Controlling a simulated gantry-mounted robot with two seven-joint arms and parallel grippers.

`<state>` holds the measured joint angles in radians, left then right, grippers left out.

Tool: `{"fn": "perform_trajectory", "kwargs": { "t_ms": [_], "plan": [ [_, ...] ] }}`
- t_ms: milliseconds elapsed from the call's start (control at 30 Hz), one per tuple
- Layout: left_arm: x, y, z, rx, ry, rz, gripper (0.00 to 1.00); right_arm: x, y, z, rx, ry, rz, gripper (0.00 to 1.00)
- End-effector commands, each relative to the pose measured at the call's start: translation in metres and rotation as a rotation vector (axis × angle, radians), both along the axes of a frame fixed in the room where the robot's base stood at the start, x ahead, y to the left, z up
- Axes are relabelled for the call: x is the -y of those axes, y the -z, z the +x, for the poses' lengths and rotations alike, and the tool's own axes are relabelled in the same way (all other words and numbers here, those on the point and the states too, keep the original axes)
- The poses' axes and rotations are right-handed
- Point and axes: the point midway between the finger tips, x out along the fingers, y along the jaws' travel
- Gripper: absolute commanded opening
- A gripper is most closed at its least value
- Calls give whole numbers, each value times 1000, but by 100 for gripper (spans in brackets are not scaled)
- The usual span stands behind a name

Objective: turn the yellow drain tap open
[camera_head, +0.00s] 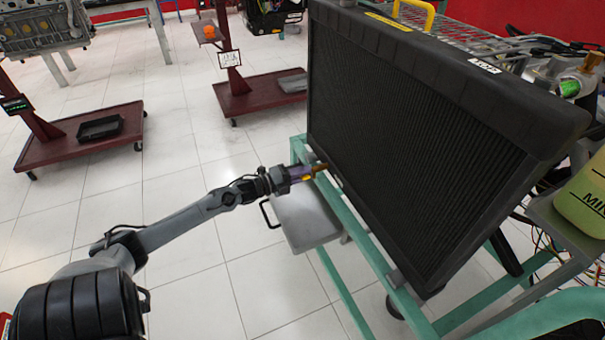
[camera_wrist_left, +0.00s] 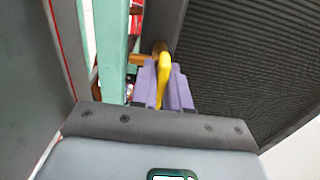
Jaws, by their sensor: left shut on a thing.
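The yellow drain tap (camera_wrist_left: 163,72) shows in the left wrist view as a narrow upright lever between the purple fingers of my left gripper (camera_wrist_left: 163,88). A brass fitting (camera_wrist_left: 140,59) lies just behind it, by the lower corner of the black radiator (camera_wrist_left: 235,60). In the head view my left gripper (camera_head: 302,173) reaches from the left to the radiator's (camera_head: 400,130) lower left corner and is shut on the tap. Only a small bit of yellow (camera_head: 308,177) shows there, with the brass fitting (camera_head: 319,167) beyond it. The fingers hide part of the tap. My right gripper is out of view.
A grey tray (camera_head: 305,218) with a black handle sits below my left gripper. The teal frame (camera_head: 355,235) runs under the radiator. Red wheeled stands (camera_head: 85,155) are at the back left.

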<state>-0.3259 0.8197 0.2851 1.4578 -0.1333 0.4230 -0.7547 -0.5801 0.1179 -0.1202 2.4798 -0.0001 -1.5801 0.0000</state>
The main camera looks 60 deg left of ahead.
Motion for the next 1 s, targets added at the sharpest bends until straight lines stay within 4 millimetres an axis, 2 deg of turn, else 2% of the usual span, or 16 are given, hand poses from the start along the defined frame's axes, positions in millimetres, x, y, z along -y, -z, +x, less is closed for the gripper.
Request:
{"fn": "perform_trajectory", "kwargs": {
  "t_ms": [367,700,1000],
  "plan": [
    [0,-5,0,-21,-2,-167,0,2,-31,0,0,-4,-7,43],
    [-1,-6,0,-58,-3,-472,0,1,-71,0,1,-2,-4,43],
    [0,-4,0,-93,-2,-756,0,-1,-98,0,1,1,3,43]
  ]
}}
